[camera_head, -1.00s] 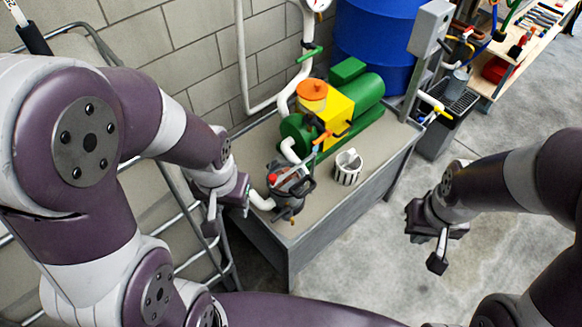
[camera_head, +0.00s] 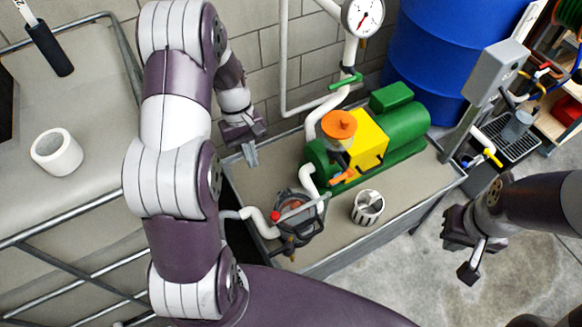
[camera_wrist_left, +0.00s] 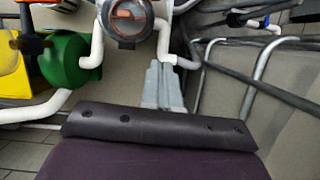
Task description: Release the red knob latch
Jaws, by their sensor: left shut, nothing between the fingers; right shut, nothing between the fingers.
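A red knob (camera_head: 275,216) sits at the left side of a dark round filter housing (camera_head: 298,222), which has a grey bar across its top, on the bench. In the left wrist view the housing (camera_wrist_left: 128,20) is at the top, partly cut off, and the knob cannot be made out. My left gripper (camera_head: 251,154) is shut and empty, above the bench's back left part, behind the housing and apart from it. Its fingers (camera_wrist_left: 163,86) show close together in the left wrist view. My right gripper (camera_head: 474,262) is shut and empty, right of the bench over the floor.
A green and yellow pump (camera_head: 368,142) with an orange cap (camera_head: 339,124) stands behind the housing. A white slotted cup (camera_head: 368,207) stands to its right. White pipes (camera_head: 265,227) run into the housing.

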